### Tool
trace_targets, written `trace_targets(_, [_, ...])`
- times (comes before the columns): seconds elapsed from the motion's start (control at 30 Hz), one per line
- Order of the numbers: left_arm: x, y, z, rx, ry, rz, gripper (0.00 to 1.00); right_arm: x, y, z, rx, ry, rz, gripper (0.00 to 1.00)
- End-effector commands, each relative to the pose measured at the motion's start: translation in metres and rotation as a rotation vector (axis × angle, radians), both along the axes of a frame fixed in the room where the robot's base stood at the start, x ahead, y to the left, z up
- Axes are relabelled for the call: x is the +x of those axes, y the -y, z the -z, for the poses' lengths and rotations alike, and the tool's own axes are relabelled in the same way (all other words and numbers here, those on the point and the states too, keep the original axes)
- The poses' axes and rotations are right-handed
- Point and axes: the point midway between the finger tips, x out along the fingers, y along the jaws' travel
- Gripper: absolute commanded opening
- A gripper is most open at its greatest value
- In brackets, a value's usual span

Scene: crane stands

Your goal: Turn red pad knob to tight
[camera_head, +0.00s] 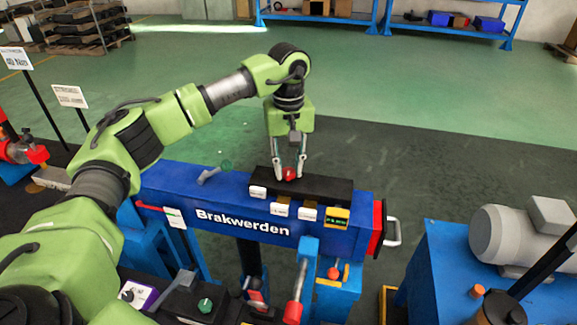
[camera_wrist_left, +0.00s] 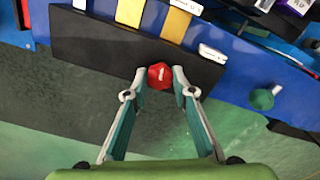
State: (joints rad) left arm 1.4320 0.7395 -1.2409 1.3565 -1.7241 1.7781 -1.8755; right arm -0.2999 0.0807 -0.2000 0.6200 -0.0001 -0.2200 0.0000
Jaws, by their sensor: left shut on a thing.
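The red pad knob (camera_head: 289,174) sits on a black pad on top of the blue Brakwerden beam. My left gripper (camera_head: 290,177) points straight down over it, with one finger on each side. In the left wrist view the red knob (camera_wrist_left: 160,76) shows a short white mark on its face and lies between the two fingertips (camera_wrist_left: 159,84). The gripper is shut on the knob. The mark's exact setting cannot be read. My right gripper is not in view.
The black pad (camera_head: 330,188) carries white and yellow labels along its front edge. A green-knobbed lever (camera_head: 226,165) stands left on the blue beam (camera_head: 165,182). A grey motor (camera_head: 512,236) on a blue stand is at right.

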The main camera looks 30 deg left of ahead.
Motion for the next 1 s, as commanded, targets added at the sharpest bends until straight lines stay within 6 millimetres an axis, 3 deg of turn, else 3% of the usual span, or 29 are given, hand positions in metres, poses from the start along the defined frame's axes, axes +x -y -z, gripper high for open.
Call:
trace_targets(0.1, [0.0,0.0,0.0,0.0,0.0,-0.001,0.03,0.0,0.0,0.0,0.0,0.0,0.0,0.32])
trace_targets(0.13, [0.0,0.0,0.0,0.0,0.0,-0.001,0.29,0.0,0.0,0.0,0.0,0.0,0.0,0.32])
trace_targets(0.2, [0.0,0.0,0.0,0.0,0.0,-0.001,0.41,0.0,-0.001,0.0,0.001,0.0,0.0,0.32])
trace_targets(0.63, [0.001,0.0,-0.009,-0.001,0.002,-0.001,0.41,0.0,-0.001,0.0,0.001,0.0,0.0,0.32])
trace_targets(1.0, [0.001,0.001,-0.082,-0.001,0.003,-0.001,0.41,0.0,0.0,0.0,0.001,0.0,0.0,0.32])
